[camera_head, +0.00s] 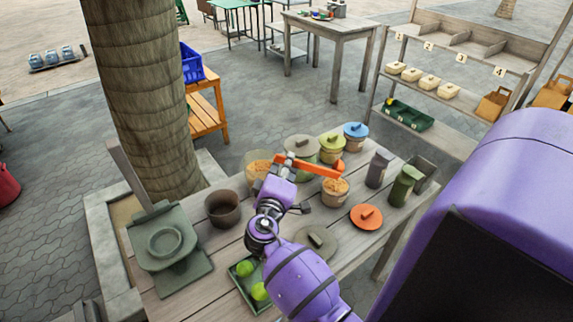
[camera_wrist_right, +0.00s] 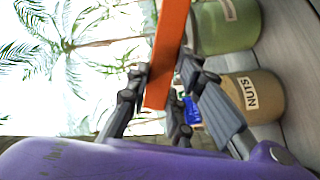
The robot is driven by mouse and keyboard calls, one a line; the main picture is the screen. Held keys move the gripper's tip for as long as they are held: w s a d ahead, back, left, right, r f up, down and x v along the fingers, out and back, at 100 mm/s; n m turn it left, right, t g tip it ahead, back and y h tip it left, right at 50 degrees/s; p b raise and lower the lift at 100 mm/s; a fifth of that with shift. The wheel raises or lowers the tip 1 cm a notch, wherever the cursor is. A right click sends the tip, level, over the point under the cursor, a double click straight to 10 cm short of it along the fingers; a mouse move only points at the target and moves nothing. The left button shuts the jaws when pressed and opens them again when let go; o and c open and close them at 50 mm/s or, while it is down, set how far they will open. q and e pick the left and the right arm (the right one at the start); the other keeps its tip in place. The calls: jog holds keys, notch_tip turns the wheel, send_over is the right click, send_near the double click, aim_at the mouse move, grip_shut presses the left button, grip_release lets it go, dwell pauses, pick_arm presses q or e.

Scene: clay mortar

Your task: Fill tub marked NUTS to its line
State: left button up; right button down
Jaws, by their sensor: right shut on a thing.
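The tub marked NUTS (camera_wrist_right: 252,96) is tan, with its label readable in the right wrist view. My right gripper (camera_head: 287,168) is shut on a long orange tool (camera_head: 318,168), which looks like a scoop handle. The tool reaches right, above and behind the open tub. The right wrist view shows the fingers (camera_wrist_right: 160,85) on both sides of the orange bar (camera_wrist_right: 168,50). The scoop's load cannot be made out.
A green tub (camera_wrist_right: 226,25), lidded tubs (camera_head: 331,149), an orange lid (camera_head: 366,217) and dark canisters (camera_head: 378,170) crowd the table. A brown pot (camera_head: 222,208) and grey-green scale (camera_head: 166,243) stand left.

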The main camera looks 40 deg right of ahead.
pick_arm(q)
notch_tip(320, 180, down, 4)
jog(key=s+a+f+b, duration=0.1)
jog(key=s+a+b, duration=0.1)
jog(key=b, duration=0.2)
jog(key=w+d+r+p, duration=0.3)
jog(key=w+r+p, duration=0.1)
jog(key=r+p, duration=0.3)
jog(key=shift+r+t, duration=0.3)
jog(key=shift+r, duration=0.35)
pick_arm(e)
jog(key=s+d+r+m+y, duration=0.1)
jog(key=s+d+r+m, duration=0.9)
jog(key=m, duration=0.3)
jog(key=shift+s+r+t, duration=0.4)
jog(key=shift+s+r, duration=0.1)
jog(key=shift+r, duration=0.1)
pick_arm(q)
jog(key=shift+a, duration=0.1)
